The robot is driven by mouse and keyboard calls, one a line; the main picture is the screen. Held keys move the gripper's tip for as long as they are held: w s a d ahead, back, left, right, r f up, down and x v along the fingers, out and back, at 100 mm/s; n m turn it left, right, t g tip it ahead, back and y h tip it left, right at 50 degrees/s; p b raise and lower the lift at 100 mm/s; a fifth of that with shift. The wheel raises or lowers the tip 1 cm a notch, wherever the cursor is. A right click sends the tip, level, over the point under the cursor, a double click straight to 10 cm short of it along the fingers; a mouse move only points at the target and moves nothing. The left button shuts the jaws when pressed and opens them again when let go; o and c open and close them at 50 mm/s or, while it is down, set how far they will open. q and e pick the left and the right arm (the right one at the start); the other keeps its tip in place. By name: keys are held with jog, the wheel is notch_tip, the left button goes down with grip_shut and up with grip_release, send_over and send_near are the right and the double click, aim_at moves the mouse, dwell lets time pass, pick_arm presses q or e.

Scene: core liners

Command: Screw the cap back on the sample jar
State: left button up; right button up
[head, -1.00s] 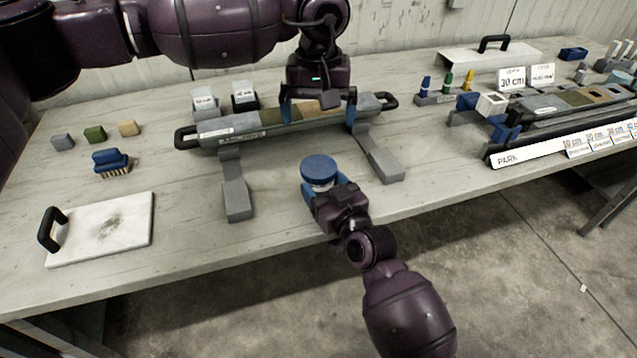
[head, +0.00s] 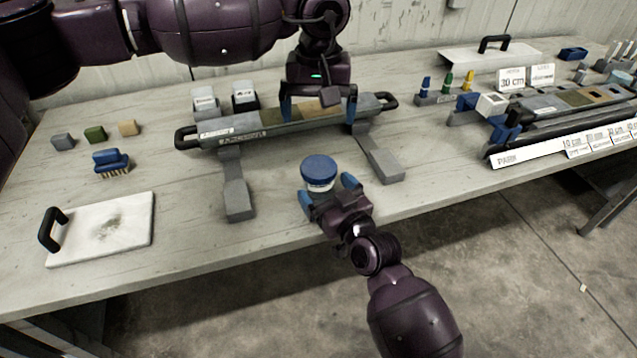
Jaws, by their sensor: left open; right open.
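The sample jar (head: 319,185) stands upright on the table near its front edge, with the blue cap (head: 319,168) sitting on its top. I cannot tell how tightly the cap is seated. My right gripper (head: 329,193) is open just in front of the jar, with its blue fingers apart on either side of the jar's near part. My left gripper (head: 318,108) is open above the core tray (head: 270,132), its blue fingers spread along the tray.
The tray rests on two grey supports (head: 238,199). A white board with a black handle (head: 104,228) and a blue brush (head: 111,162) lie at left. Small blocks (head: 94,134) sit behind them. A long rack (head: 560,110) stands at right.

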pick_arm(q)
jog(key=shift+s+r+p, duration=0.1)
jog(key=shift+r+p, duration=0.25)
jog(key=shift+r, duration=0.5)
pick_arm(e)
jog(key=v, duration=0.9)
jog(key=shift+s+d, duration=0.15)
jog(key=shift+s, duration=0.1)
jog(key=shift+r, duration=0.1)
pick_arm(q)
jog(key=shift+s, duration=0.1)
